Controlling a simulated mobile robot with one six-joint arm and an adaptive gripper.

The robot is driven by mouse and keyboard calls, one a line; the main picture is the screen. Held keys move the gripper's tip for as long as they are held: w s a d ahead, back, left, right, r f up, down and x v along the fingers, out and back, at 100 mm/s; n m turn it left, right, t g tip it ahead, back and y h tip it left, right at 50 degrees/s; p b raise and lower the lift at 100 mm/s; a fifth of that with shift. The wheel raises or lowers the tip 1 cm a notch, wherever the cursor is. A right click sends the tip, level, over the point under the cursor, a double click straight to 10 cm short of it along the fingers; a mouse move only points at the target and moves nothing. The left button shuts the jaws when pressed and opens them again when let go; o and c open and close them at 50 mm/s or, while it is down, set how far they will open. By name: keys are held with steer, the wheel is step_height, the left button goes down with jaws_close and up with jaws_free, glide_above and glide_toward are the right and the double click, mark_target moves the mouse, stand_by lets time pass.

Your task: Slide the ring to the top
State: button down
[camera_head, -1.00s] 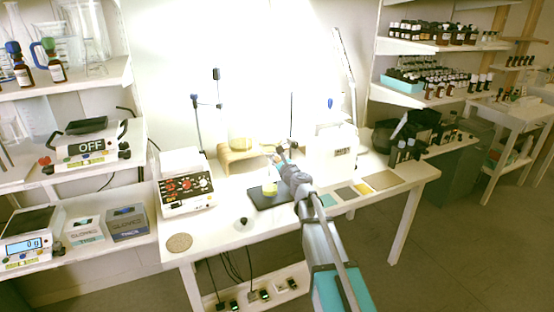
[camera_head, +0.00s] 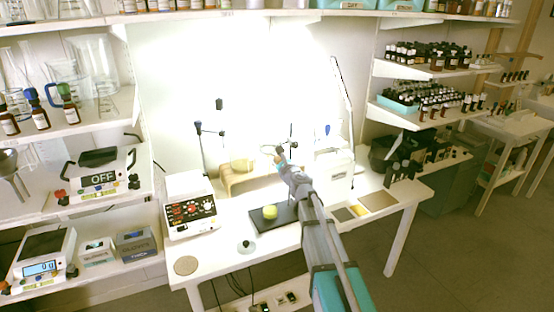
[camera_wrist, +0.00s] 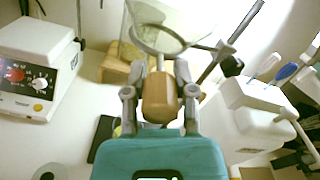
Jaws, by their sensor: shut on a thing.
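My gripper (camera_wrist: 160,95) is shut on a tan handle (camera_wrist: 162,102), with one grey finger on each side. A grey ring (camera_wrist: 137,36) stands out beyond the handle in the wrist view and appears joined to it. In the head view my gripper (camera_head: 281,153) is above the bench, beside a thin dark upright rod (camera_head: 293,130). The ring is small there and sits a little below the rod's visible top. A squat yellow thing (camera_head: 270,212) stands on a dark plate (camera_head: 263,226) below. How the ring joins the rod is unclear.
A wooden stand (camera_head: 226,185) is behind, left of my gripper. A white box with red dials (camera_head: 188,212) is on the left of the bench, and a white machine (camera_head: 334,172) is on the right.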

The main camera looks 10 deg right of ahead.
mark_target(274, 146)
step_height(274, 146, up, 3)
steer(key=shift+r+p, duration=0.2)
steer(key=shift+p, duration=1)
steer(key=shift+w+r, duration=0.1)
steer(key=shift+w, duration=0.05)
steer(key=shift+c, duration=2)
jaws_free()
steer(key=shift+s, duration=0.2)
steer(key=v, duration=1.2)
